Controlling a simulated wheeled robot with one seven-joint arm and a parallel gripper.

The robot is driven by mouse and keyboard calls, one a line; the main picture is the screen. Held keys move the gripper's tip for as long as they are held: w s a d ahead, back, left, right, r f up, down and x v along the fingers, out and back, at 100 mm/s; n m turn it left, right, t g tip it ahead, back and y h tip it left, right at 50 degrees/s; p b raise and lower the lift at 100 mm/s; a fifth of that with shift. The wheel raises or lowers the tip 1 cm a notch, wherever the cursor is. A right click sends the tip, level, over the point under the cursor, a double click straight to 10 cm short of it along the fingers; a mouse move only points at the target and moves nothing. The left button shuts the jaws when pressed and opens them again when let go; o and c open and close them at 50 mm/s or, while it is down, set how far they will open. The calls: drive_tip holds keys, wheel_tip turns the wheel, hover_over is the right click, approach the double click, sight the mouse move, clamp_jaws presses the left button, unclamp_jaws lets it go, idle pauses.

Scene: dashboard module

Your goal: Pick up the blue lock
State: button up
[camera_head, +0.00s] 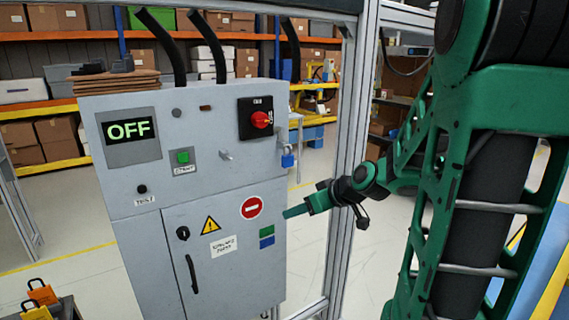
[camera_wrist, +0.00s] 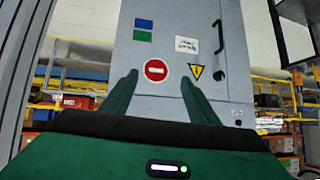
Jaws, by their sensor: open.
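The blue lock (camera_head: 287,158) is small and hangs at the upper right edge of the grey cabinet (camera_head: 130,240), just below the level of the red rotary switch (camera_head: 261,119). My gripper (camera_head: 287,213) is below the lock and apart from it, pointing left at the cabinet's lower right part. In the wrist view the two green fingers of my gripper (camera_wrist: 159,78) are spread with nothing between them, and the cabinet front appears upside down beyond. The lock does not show in the wrist view.
The cabinet has an OFF display (camera_head: 132,130) and a green button (camera_head: 183,157). A metal frame post (camera_head: 352,120) stands right of the cabinet, behind my arm. Shelves with boxes line the back.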

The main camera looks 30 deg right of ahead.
drive_tip(key=w+d+r+t, duration=0.3)
drive_tip(key=w+r, duration=0.1)
drive_tip(key=w, duration=0.1)
drive_tip(key=m+t+h, duration=0.1)
drive_tip(key=t+h, duration=0.1)
drive_tip(key=t, duration=0.1)
approach(289, 159)
drive_tip(key=w+f, duration=0.2)
drive_tip(key=w, duration=0.1)
drive_tip(key=shift+w+r, duration=0.1)
drive_tip(key=shift+w, duration=1.45)
drive_tip(key=shift+w+r, duration=0.15)
drive_tip(key=shift+w, duration=1.4)
drive_tip(key=c, duration=1.2)
